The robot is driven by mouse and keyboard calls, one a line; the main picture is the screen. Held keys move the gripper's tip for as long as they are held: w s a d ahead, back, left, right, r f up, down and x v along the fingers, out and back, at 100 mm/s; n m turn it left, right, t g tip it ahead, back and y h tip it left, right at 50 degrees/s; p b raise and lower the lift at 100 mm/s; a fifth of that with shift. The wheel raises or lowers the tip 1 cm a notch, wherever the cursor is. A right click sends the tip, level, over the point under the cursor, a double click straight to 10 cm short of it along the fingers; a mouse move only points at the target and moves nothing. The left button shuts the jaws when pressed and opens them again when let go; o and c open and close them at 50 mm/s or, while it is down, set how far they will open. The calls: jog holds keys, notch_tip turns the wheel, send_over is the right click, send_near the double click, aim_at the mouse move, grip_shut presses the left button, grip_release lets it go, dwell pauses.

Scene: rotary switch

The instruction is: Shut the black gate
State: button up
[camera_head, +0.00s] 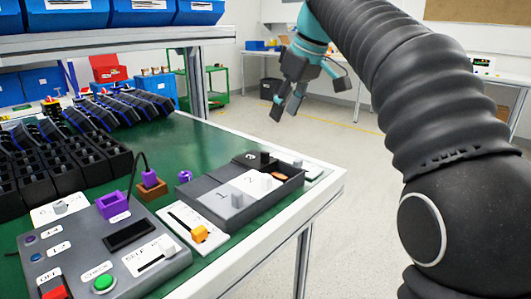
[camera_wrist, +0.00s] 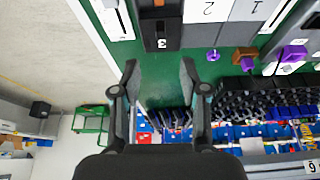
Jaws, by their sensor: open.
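My gripper (camera_head: 284,104) is open and empty, above and beyond the box. In the wrist view my gripper (camera_wrist: 159,64) has its fingers spread to either side of the gate, not touching it.
A slider plate with an orange knob (camera_head: 199,234), a control panel (camera_head: 105,245), purple pieces and black bins share the green table. Open floor lies right of the table edge.

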aim_at(265, 151)
jog(key=b+x, duration=0.1)
jog(key=x, duration=0.3)
jog(key=b+x, duration=0.1)
jog(key=x, duration=0.4)
jog(key=b+x, duration=0.1)
jog(key=x, duration=0.4)
jog(key=shift+w+a+r, duration=0.25)
jog(key=shift+a, duration=0.05)
grip_shut()
